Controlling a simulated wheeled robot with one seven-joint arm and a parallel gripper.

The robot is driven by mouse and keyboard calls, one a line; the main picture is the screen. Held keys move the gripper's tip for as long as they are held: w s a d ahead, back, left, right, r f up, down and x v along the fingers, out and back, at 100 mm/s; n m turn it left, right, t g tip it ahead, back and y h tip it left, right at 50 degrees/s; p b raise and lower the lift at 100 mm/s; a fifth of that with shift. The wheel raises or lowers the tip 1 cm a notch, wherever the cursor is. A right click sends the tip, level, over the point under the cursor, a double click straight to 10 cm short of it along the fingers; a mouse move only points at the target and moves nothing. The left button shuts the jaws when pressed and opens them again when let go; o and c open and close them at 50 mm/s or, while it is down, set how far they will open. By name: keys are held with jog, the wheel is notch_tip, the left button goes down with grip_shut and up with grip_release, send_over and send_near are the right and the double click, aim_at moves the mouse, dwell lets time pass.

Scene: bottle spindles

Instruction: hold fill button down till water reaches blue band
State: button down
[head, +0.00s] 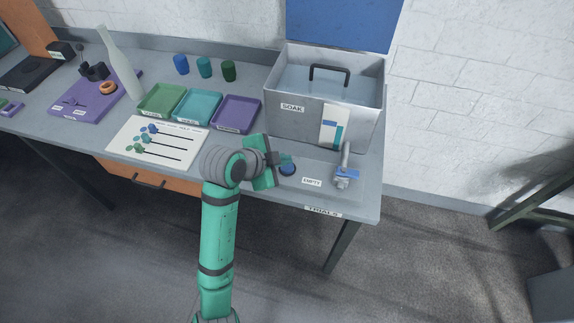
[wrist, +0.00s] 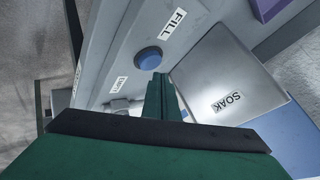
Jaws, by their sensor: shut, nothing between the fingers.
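The blue fill button (head: 288,169) sits on the bench front, left of the EMPTY label. In the wrist view the button (wrist: 148,58) stands beside the FILL label. My gripper (head: 284,160) is shut and empty, right over the button in the head view. In the wrist view its fingertips (wrist: 158,78) end close to the button's edge; I cannot tell whether they touch it. The grey metal SOAK tank (head: 290,126) stands behind. A pale gauge strip (head: 333,127) with blue marking is on its front; the water level on it is too small to read.
A pale bottle (head: 120,65) stands farther left.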

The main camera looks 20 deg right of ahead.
aim_at(284, 169)
jog(key=shift+w+r, duration=0.15)
jog(key=shift+r, duration=2.1)
jog(key=shift+d+r, duration=0.1)
jog(key=shift+r, duration=0.15)
